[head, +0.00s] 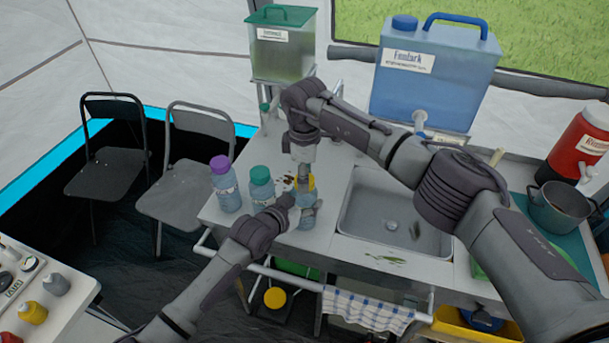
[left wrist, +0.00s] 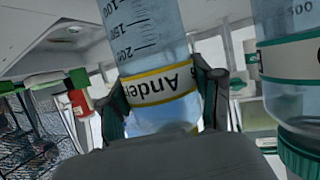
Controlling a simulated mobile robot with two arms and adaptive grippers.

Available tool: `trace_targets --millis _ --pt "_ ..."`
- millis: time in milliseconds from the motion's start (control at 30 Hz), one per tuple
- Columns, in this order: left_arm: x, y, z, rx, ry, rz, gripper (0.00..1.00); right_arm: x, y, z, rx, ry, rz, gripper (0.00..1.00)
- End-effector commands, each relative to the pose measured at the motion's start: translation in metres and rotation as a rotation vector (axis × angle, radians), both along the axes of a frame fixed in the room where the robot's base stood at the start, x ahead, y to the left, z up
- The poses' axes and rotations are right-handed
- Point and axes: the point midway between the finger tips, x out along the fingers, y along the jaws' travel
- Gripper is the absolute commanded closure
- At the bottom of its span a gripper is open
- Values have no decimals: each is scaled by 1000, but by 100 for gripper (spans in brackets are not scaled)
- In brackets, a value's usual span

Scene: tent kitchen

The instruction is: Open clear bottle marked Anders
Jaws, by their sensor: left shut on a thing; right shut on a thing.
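The clear bottle marked Anders (head: 306,202) stands at the counter's front edge, left of the sink. Its yellow-edged label with "Ander" readable fills the middle of the left wrist view (left wrist: 160,84), which looks upside down. My left gripper (head: 297,208) is shut around the bottle's body, with a finger on each side of the label. My right gripper (head: 304,176) reaches down from above and is shut on the bottle's yellow cap (head: 311,182). The cap is partly hidden by the gripper, so I cannot tell whether it is loose.
A green-capped bottle (head: 261,186) stands close left of it, also seen in the left wrist view (left wrist: 290,60). A purple-capped bottle (head: 226,185) is farther left. The sink (head: 398,215) is right. A blue water canister (head: 435,80) and green-lidded container (head: 283,50) stand behind.

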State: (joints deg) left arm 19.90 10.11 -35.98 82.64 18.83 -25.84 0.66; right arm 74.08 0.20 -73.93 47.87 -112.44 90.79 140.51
Motion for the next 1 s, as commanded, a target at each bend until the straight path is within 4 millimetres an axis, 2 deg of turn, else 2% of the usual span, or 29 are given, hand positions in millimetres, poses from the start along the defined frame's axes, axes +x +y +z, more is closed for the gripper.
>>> trace_targets --millis 1000 --pt "-1 0 -1 2 1 -1 100 0 0 2 -1 -1 2377 93"
